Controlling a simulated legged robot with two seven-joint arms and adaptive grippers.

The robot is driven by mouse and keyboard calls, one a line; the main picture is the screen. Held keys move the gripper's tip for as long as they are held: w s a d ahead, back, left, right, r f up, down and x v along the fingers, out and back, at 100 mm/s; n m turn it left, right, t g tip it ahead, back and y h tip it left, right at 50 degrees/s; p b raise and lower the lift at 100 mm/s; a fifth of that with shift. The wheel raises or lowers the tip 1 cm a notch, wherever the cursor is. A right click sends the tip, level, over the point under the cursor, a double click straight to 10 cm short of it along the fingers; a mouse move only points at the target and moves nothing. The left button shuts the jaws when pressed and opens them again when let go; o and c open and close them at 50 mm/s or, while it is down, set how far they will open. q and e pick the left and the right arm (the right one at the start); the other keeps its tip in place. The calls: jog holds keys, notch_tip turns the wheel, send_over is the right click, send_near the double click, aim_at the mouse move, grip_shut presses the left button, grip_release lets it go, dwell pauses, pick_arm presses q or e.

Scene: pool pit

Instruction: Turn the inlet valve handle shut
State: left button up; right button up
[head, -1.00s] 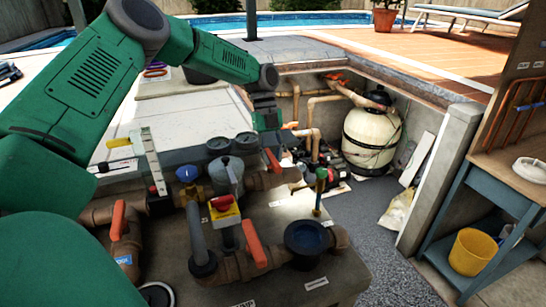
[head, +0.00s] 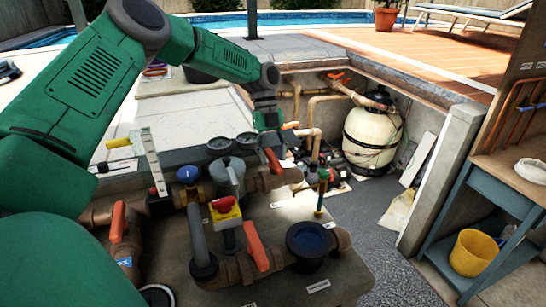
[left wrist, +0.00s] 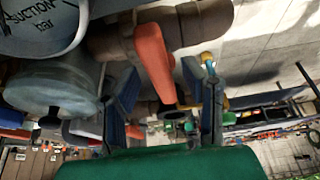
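An orange valve handle (head: 272,160) stands on the brown pipe at the back of the pipework, beside the round gauges. My left gripper (head: 268,130) is just above and behind this handle. In the left wrist view an orange handle (left wrist: 155,60) shows between the two spread fingers of my left gripper (left wrist: 165,85). The gripper is open; I cannot tell whether a finger touches the handle. Two other orange handles stand at the front left (head: 117,222) and front middle (head: 256,246). No readable label marks the inlet valve. My right gripper is not in view.
A gauge marked SUCTION (left wrist: 40,25) is close to the left finger in the wrist view. The pit floor (head: 355,225) is mostly clear.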

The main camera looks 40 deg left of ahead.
pick_arm(q)
jog(key=v, duration=1)
jog(key=shift+w+r, duration=0.2)
jog(key=shift+w+a+r, duration=0.1)
jog(key=shift+a+r, duration=0.3)
jog(key=shift+r, duration=0.1)
jog(key=shift+d, duration=0.1)
